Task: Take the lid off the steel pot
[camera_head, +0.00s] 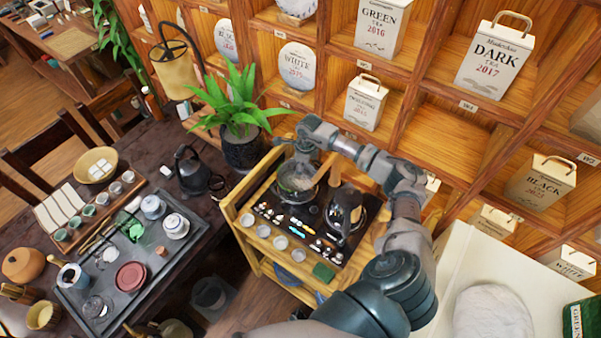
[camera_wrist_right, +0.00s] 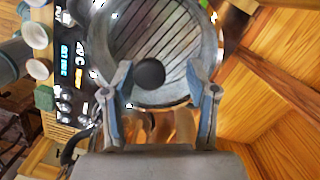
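The steel pot (camera_head: 297,185) stands on the dark cooker top of a small wooden cart in the head view. In the right wrist view, its round lid (camera_wrist_right: 135,35) shows a grey rim, a striped surface and a dark round knob (camera_wrist_right: 150,73). My right gripper (camera_wrist_right: 158,72) is open, with one finger on each side of the knob. A gap shows between the knob and each finger. In the head view, my right gripper (camera_head: 307,150) is above the pot and partly covers it. My left gripper is not in view.
A dark kettle (camera_head: 345,214) stands right of the pot, close to my right arm. Small white cups (camera_head: 263,231) and a green box (camera_head: 324,272) line the cart's front. A potted plant (camera_head: 242,145) stands behind left. Wooden shelves with tea tins rise behind the cart.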

